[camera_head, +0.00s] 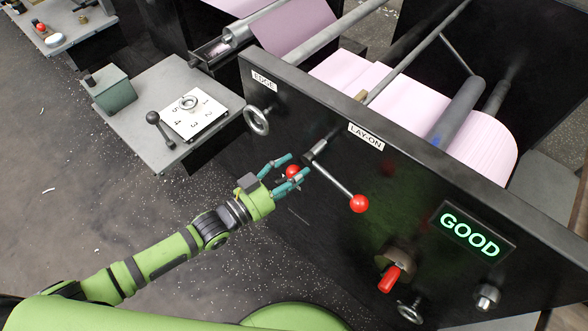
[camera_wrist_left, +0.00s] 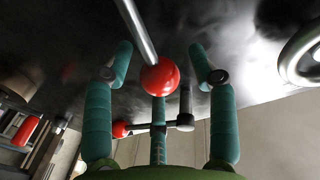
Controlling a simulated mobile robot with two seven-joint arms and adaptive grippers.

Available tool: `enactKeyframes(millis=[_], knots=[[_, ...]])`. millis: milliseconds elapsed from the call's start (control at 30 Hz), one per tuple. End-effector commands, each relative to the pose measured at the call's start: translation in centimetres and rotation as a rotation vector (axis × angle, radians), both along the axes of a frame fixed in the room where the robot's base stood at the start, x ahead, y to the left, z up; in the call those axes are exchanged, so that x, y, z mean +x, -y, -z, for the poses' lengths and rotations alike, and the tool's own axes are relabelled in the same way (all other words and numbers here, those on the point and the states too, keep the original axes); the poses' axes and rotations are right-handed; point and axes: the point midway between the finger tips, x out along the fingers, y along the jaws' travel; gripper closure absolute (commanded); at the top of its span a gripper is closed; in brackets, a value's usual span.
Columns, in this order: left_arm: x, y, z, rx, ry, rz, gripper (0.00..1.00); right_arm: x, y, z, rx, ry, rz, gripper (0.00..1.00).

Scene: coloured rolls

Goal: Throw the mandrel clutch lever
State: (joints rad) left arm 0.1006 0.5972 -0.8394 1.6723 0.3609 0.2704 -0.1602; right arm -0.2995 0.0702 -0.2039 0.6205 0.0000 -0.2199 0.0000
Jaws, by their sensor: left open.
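A red ball knob (camera_head: 292,171) sits among the teal fingers of my left gripper (camera_head: 290,177), in front of the black machine panel. In the left wrist view the same knob (camera_wrist_left: 160,76) is on the end of a grey metal rod (camera_wrist_left: 136,28) that comes in from the top. I take this lever for the mandrel clutch lever; no label for it is readable. My left gripper (camera_wrist_left: 160,85) is open, its fingers spread on both sides of the knob. I cannot tell whether any finger touches it. The rod is mostly hidden in the head view. My right gripper is not in view.
The LAY-ON lever with its red ball (camera_head: 359,203) is close to the right of my fingers. The EDGE handwheel (camera_head: 257,121) is up to the left. A red handle (camera_head: 389,279) and a lit GOOD display (camera_head: 470,234) are further right. A numbered dial plate (camera_head: 194,116) is left.

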Motion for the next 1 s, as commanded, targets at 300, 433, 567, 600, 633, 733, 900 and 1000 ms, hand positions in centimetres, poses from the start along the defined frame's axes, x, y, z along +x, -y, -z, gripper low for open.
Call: enactKeyframes(millis=[300,433,567,600,633,733,900,1000], knots=[[0.47,0.45,0.03,0.001,-0.001,0.000,0.42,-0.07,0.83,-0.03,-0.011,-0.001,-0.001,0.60],[0.47,0.44,0.03,0.001,-0.001,0.000,0.78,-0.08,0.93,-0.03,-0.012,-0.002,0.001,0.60],[0.46,0.44,0.01,0.001,-0.001,0.000,1.00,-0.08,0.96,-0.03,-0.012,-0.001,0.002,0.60],[0.46,0.44,0.01,0.001,-0.001,0.000,1.00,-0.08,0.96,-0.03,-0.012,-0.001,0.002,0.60],[0.46,0.44,0.00,0.001,-0.001,0.000,1.00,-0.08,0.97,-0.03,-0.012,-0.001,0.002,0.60],[0.49,0.42,-0.03,-0.004,-0.002,-0.001,1.00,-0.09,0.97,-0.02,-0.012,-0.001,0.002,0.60],[0.66,0.18,-0.21,-0.032,-0.023,0.000,1.00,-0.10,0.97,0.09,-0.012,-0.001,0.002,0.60],[0.90,-0.12,-0.42,-0.069,-0.050,-0.001,1.00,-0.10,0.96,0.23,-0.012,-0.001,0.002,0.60]])
